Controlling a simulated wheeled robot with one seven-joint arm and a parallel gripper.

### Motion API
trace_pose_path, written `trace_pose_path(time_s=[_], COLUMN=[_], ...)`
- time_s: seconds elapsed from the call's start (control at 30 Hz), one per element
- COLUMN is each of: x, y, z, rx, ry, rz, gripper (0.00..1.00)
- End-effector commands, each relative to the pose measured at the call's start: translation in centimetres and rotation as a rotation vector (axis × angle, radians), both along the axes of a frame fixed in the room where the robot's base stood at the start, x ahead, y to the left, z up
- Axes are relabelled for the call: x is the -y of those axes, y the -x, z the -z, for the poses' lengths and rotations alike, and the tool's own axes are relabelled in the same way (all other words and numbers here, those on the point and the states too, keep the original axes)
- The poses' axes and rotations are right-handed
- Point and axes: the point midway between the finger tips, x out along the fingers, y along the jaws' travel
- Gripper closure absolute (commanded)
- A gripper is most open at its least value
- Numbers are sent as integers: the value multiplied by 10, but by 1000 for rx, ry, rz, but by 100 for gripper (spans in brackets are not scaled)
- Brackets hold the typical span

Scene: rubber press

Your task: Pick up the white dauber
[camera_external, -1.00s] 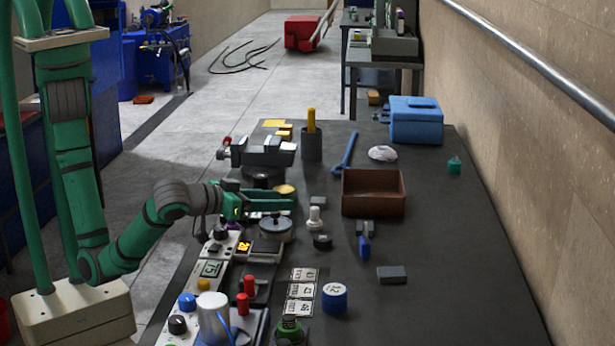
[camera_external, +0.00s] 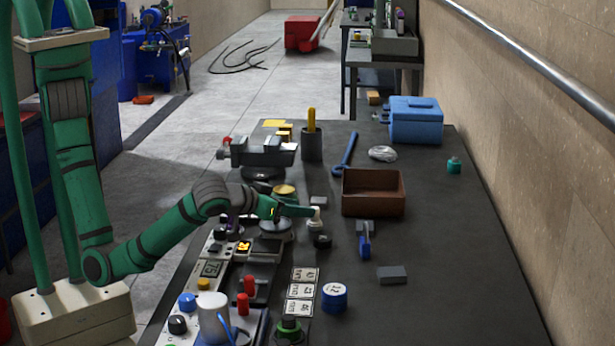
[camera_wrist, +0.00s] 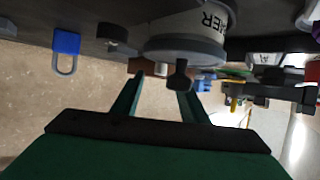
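The white dauber (camera_external: 316,224) stands upright on the dark bench in the outside view, beside a small black round piece. My gripper (camera_external: 306,211) reaches over the lidded pot from the left, its fingertips at the dauber's upper part and hiding some of it. In the wrist view my gripper (camera_wrist: 162,88) is open, with two green fingers apart. A small pale piece, apparently the dauber (camera_wrist: 162,72), shows beyond and between the fingertips, partly hidden by the pot's lid. I cannot tell whether either finger touches it.
The lidded pot (camera_wrist: 187,45) is close to the fingers in the wrist view. The black round piece (camera_external: 322,241), brown open box (camera_external: 373,207) and blue clip (camera_external: 364,246) are nearby. A vise (camera_external: 262,153) stands behind. The bench's right side is mostly clear.

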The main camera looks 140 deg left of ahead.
Motion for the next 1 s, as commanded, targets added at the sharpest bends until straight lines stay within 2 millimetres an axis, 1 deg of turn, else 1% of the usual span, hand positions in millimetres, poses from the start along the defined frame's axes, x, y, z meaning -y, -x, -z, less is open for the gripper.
trace_pose_path(time_s=[0.1,0.23,0.37,0.57,0.6,0.67,0.7,0.73,1.0], x=[-17,-30,-36,-36,-36,-36,-36,-36,-36], y=[2,2,2,2,2,2,2,2,2], z=[8,13,15,15,15,15,15,15,15], rx=[-1,-2,-1,-1,-1,-1,-1,-1,-1], ry=[2,1,0,0,0,0,0,0,0], rz=[-3,0,0,0,0,0,0,0,0], gripper=[60,60,60,60,70,84,94,100,100])
